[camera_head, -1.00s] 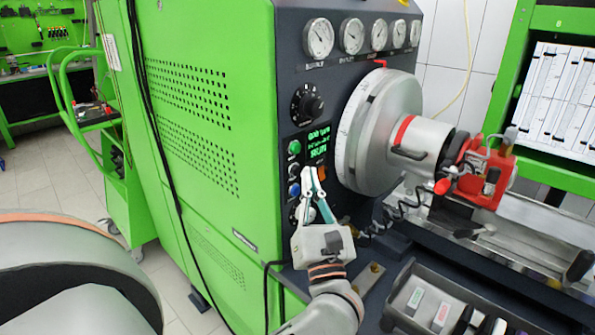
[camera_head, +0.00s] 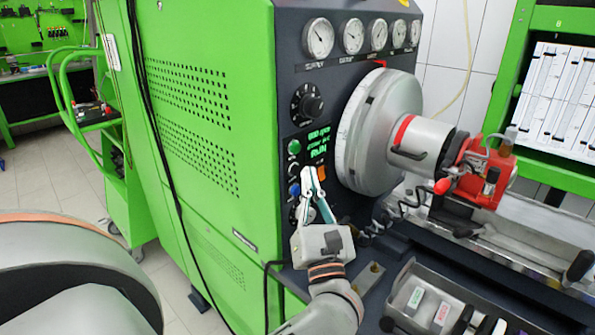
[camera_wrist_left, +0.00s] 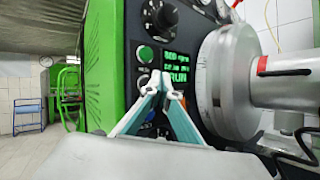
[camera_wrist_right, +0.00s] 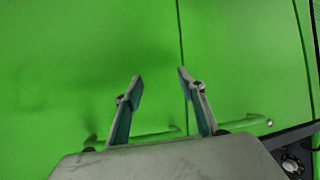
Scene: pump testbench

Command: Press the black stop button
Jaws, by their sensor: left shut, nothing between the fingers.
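A column of round buttons runs down the dark control panel. A green button (camera_head: 294,146) is at the top. Below it is a button with a pale ring and dark centre (camera_head: 293,168), which looks like the black stop button; the left wrist view shows it (camera_wrist_left: 143,76) partly behind the fingers. My left gripper (camera_head: 311,171) is shut and empty, its tips in front of the panel just right of this button. Contact cannot be told. The green display (camera_head: 318,146) reads RUN. My right gripper (camera_wrist_right: 158,85) is open and empty, facing a green panel.
A blue button (camera_head: 293,189) and an orange switch (camera_head: 322,174) are close to my left fingertips. A dark knob (camera_head: 308,104) is above. The large grey disc (camera_head: 375,130) stands out to the right. A tray (camera_head: 433,300) lies at lower right.

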